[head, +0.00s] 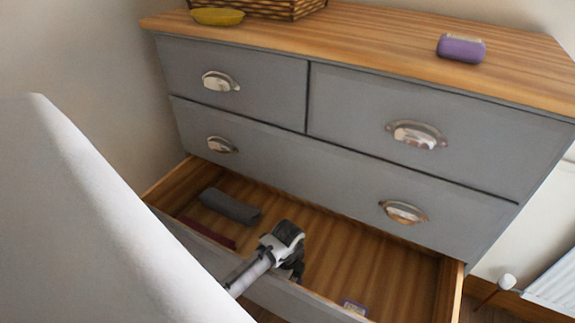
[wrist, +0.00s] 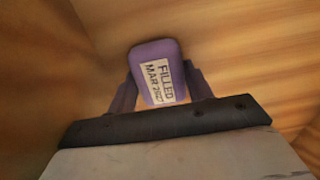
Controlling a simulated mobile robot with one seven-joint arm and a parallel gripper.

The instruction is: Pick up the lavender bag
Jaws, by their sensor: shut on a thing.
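In the wrist view a purple bag (wrist: 151,56) with a white label reading "FILLED MAR" and a partly unclear year sits between the two fingers of my gripper (wrist: 163,88), which is shut on it. In the head view my gripper (head: 297,271) reaches down into the open bottom drawer, and its fingertips and the held bag are hidden there. A small purple labelled thing (head: 354,307) shows in the drawer to the right, apart from the gripper in the picture. Another purple bag (head: 461,49) lies on the dresser top at the right.
The open drawer (head: 452,294) also holds a grey rolled cloth (head: 230,206) and a dark red flat thing (head: 208,232) at the left. The drawer's middle floor is bare.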

